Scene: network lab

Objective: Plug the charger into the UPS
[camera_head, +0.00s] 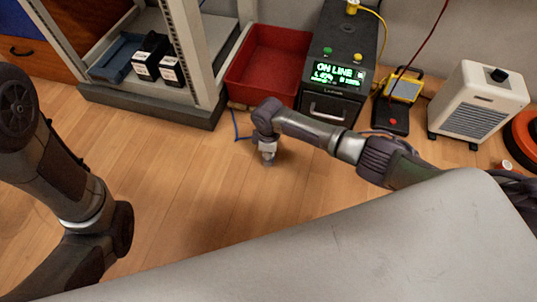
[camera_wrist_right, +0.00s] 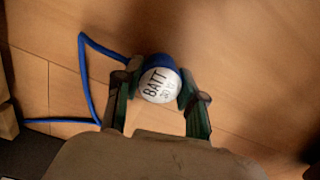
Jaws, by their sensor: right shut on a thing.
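The UPS (camera_head: 338,55) is a black box with a lit green "ON LINE" display, standing at the back centre. A yellow plug (camera_head: 352,7) sits on its top. My right gripper (camera_head: 268,157) is low over the wooden floor, in front of and left of the UPS. In the right wrist view, the right gripper (camera_wrist_right: 160,88) is shut on a round blue plug with a white face marked "BATT" (camera_wrist_right: 157,86); I take it for the charger's plug. A blue cable (camera_wrist_right: 84,80) loops from it to the left. My left arm shows at the left, but its gripper is out of view.
A red bin (camera_head: 268,66) stands left of the UPS. A grey shelf rack (camera_head: 150,100) holds black boxes (camera_head: 160,62). Right of the UPS are a black power strip (camera_head: 391,117), a yellow device (camera_head: 404,88) and a white heater (camera_head: 478,105). The floor in front is clear.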

